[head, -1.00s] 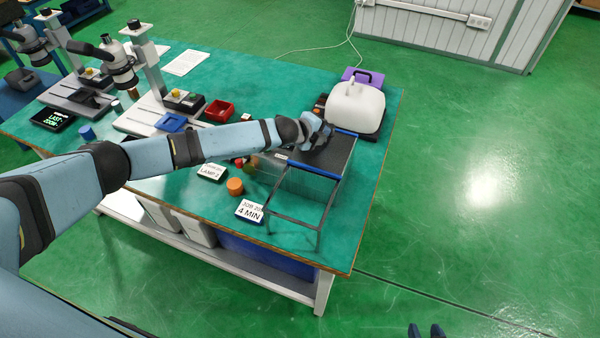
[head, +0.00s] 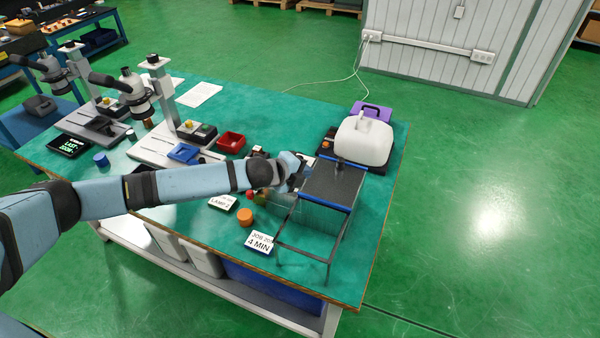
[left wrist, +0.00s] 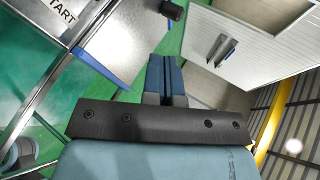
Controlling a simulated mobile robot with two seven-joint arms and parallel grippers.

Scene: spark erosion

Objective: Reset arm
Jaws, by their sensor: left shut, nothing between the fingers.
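My left arm reaches in from the left over the green workbench (head: 330,105). My left gripper (head: 298,170) is beside the left edge of a dark-topped box on a thin metal frame (head: 330,185). In the left wrist view the two blue fingers (left wrist: 165,75) are together with nothing between them. A blue bar (left wrist: 100,66) of the frame shows to the left of the fingers there. Whether the gripper touches the box cannot be told. My right gripper is not in view.
A white jug (head: 362,140) stands behind the box. Two microscopes (head: 135,90), a red tray (head: 231,142) and a blue tray (head: 184,153) are at the left. An orange cylinder (head: 245,217) and a "4 MIN" sign (head: 260,243) are near the front edge. Green floor at the right is clear.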

